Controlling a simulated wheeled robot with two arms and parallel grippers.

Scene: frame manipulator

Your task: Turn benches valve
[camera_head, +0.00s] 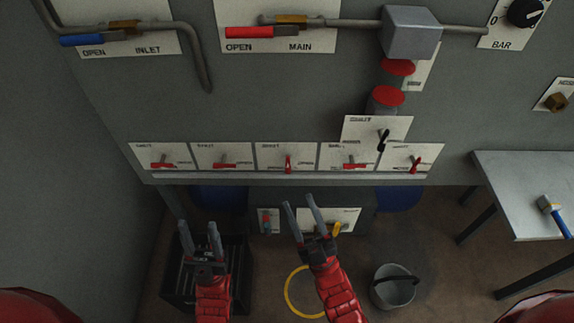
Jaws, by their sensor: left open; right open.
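A panel carries a row of small white plates with red valve handles. The far left handle (163,163), the second handle (227,164) and the fourth handle (352,164) lie roughly level. The middle handle (288,164) stands upright, and the far right handle (415,164) is tilted. A black handle (383,140) sits on a raised plate above. My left gripper (200,238) is open and empty, low at the left. My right gripper (304,216) is open and empty, below the middle valve and apart from it in the picture.
Above are a blue INLET handle (82,40) and a red MAIN handle (250,32) on pipes. Below are a black crate (238,270), a grey bucket (394,290) and a yellow ring (291,300). A bench (510,185) with a hammer (552,212) stands right.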

